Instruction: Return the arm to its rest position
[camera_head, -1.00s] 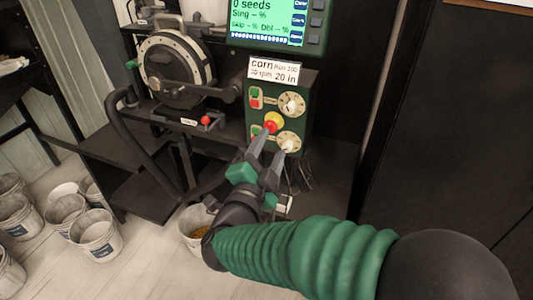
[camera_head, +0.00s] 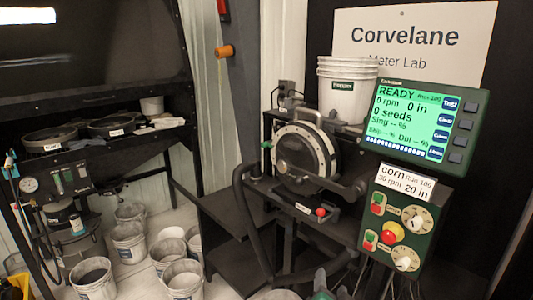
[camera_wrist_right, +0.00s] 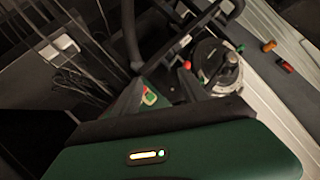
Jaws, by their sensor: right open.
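My right gripper (camera_head: 334,282) shows only in part at the bottom edge of the head view, below the control box (camera_head: 400,222). It is open and holds nothing that I can see. In the right wrist view the gripper (camera_wrist_right: 160,92) shows its green housing in front, with the seed meter (camera_wrist_right: 213,62) beyond its fingers. The rest of my right arm is outside the head view. My left arm and gripper are in neither view.
The seed meter stand (camera_head: 305,150) is in the middle, with a lit display (camera_head: 410,118) reading READY. White buckets (camera_head: 128,243) stand on the floor at the left. A dark bench (camera_head: 85,140) with round parts stands behind them. A black hose (camera_head: 240,205) curves beside the stand.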

